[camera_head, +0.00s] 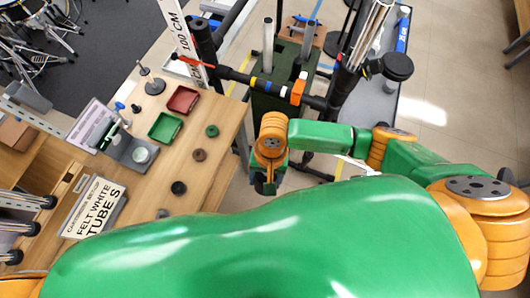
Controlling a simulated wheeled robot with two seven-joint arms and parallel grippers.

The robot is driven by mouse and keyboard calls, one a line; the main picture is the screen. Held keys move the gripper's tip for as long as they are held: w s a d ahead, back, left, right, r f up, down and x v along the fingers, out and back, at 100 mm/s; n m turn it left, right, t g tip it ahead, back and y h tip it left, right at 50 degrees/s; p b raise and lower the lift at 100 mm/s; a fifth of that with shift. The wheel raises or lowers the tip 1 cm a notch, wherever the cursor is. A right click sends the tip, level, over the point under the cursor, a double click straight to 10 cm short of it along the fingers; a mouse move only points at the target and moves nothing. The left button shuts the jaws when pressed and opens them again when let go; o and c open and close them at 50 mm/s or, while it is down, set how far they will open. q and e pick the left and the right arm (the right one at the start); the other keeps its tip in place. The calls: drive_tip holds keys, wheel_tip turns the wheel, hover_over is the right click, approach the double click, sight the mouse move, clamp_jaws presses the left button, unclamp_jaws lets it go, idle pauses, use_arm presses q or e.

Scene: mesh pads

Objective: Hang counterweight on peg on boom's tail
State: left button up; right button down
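A dark boom (232,76) with coloured bands and an orange block runs across the upper middle, a red pointer at its left end. Its right end meets dark upright parts, and I cannot make out the peg there. No counterweight can be identified for certain; a green ring (211,131), a brown ring (199,155) and a black ring (178,188) lie on the wooden table. My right gripper (265,187) is beyond the table's right edge, below the boom in the picture; its fingertips are too small to read. My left gripper is not in view.
The wooden table (222,160) holds a red tray (183,100), a green tray (166,127), a grey stand (130,150) and a sign (95,207). A white 100 cm scale (180,35) stands near the boom's left end.

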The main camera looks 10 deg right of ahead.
drive_tip(key=shift+w+d+f, duration=0.1)
drive_tip(key=shift+w+d, duration=0.05)
drive_tip(key=shift+w, duration=0.05)
drive_tip(key=w+d+f+b, duration=0.1)
drive_tip(key=w+d+b, duration=0.3)
drive_tip(key=w+b, duration=0.2)
drive_tip(key=shift+w+d+f, duration=0.2)
drive_tip(key=shift+w+d, duration=0.15)
drive_tip(key=shift+w, duration=0.4)
drive_tip(key=shift+f, duration=0.1)
idle(0.4)
drive_tip(key=shift+c, duration=0.5)
unclamp_jaws()
drive_tip(key=shift+o, duration=0.5)
drive_tip(key=shift+s, duration=0.15)
